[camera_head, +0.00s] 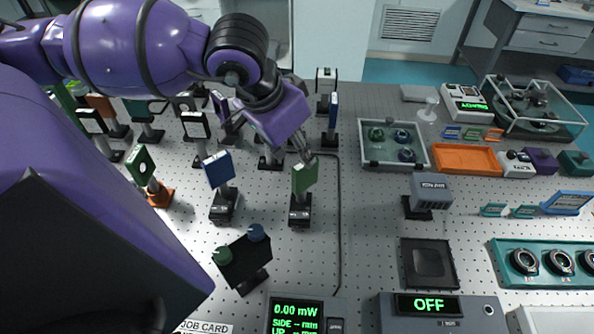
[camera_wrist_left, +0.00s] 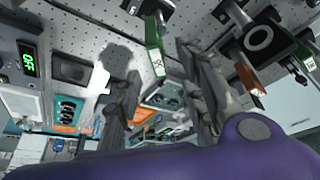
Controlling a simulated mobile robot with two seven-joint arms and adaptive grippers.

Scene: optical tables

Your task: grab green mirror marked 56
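The green mirror (camera_head: 304,178) stands upright on a black post and base near the middle of the optical table. In the left wrist view the green mirror (camera_wrist_left: 154,45) shows edge-on, with a small white label whose number is hard to read. My left gripper (camera_head: 304,151) reaches in from the upper left, its fingers close at the mirror's top. In the left wrist view the fingers of my left gripper (camera_wrist_left: 158,66) are spread wide, with the mirror in the gap between them; I see no grip on it. My right gripper is not in view.
A blue mirror (camera_head: 218,169) stands just left of the green one, and a slim blue mount (camera_head: 333,118) behind it. A black mount with two knobs (camera_head: 243,262) is in front. Several other mounts crowd the left. Table to the right of the dark cable (camera_head: 340,220) is partly clear.

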